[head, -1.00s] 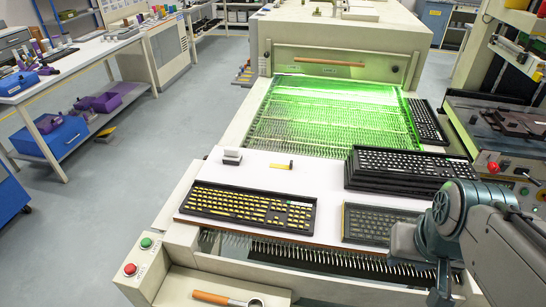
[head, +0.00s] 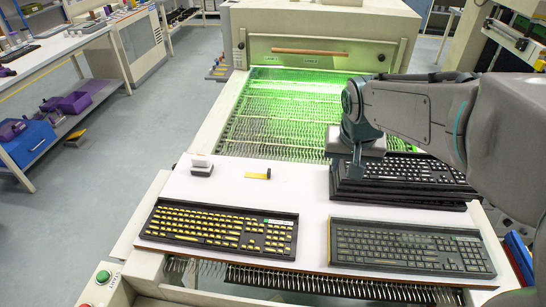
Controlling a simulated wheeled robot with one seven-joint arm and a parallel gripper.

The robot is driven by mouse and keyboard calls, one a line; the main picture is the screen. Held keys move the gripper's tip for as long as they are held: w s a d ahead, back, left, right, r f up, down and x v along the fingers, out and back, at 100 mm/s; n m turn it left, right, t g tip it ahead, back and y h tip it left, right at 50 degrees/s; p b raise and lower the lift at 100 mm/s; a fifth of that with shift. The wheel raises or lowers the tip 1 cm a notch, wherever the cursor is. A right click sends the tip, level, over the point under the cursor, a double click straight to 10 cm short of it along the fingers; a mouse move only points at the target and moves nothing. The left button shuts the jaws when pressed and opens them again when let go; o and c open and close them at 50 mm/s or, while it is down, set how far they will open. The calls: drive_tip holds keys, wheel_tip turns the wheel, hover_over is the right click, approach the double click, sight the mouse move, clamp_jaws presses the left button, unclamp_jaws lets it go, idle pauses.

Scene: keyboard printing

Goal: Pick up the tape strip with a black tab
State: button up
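The tape strip (head: 256,176) is a small yellow strip with a dark tab at its right end. It lies on the white board (head: 290,200), left of the keyboard stack. My gripper (head: 357,174) points down to the right of the strip, over or in front of the left part of the stack. It is clear of the strip. Its fingers are small and seen edge-on, so I cannot tell whether they are open or shut.
A small white-and-grey block (head: 202,167) sits left of the strip. A black keyboard with yellow keys (head: 218,228) and a dark keyboard (head: 405,248) lie in front. The stack of black keyboards (head: 430,175) is at the right. The board around the strip is bare.

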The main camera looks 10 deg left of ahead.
drive_tip(key=w+a+f+b, duration=0.2)
drive_tip(key=w+a+f, duration=0.3)
drive_tip(key=w+a, duration=0.5)
approach(269, 170)
drive_tip(key=shift+n+t, duration=0.3)
drive_tip(key=shift+t, duration=0.2)
drive_tip(key=shift+s+f+p+x, duration=0.1)
drive_tip(key=shift+s+p+x, duration=0.1)
drive_tip(key=shift+x, duration=1.25)
drive_tip(key=shift+s+f+p+x, duration=0.1)
drive_tip(key=shift+p+x, duration=0.1)
drive_tip(key=shift+x, duration=1.2)
drive_tip(key=shift+s+p+x, duration=0.2)
drive_tip(key=shift+x, duration=1.25)
drive_tip(key=shift+c, duration=0.3)
clamp_jaws()
